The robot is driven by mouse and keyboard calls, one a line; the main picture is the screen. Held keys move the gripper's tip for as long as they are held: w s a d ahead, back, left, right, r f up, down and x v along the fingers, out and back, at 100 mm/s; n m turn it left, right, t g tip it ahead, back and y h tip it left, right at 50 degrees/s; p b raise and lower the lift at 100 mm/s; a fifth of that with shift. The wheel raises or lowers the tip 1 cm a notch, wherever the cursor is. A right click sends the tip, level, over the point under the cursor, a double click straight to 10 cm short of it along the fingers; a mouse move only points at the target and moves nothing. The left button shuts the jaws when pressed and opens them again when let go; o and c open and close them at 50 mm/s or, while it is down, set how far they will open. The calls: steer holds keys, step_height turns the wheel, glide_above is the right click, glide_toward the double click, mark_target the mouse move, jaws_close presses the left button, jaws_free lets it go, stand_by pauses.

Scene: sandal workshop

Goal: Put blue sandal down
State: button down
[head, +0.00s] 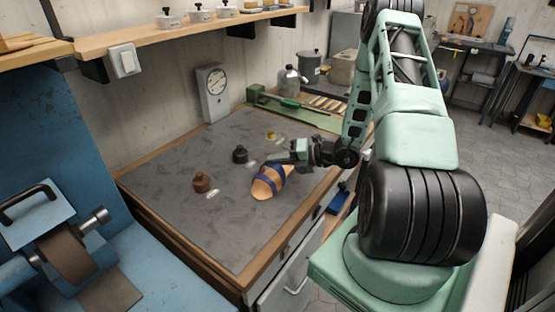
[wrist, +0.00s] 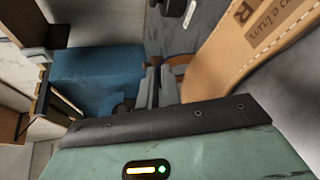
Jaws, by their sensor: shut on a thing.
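The blue sandal (head: 268,182), a tan sole with dark blue straps, is at the right part of the grey workbench top (head: 165,195). My gripper (head: 278,161) is at the sandal's far end and shut on it. I cannot tell whether the sole touches the bench or hangs just above it. In the wrist view the tan footbed (wrist: 228,45) with printed lettering fills the upper right, beside my gripper's fingers (wrist: 160,85). The exact contact between the fingers and the sandal is unclear there.
A brown knobbed piece (head: 202,182), a black one (head: 240,155) and a small yellow one (head: 271,135) stand on the bench near pale labels. The bench's front left is clear.

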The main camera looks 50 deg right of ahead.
steer(key=shift+f, duration=0.1)
steer(key=c, duration=1.6)
jaws_free()
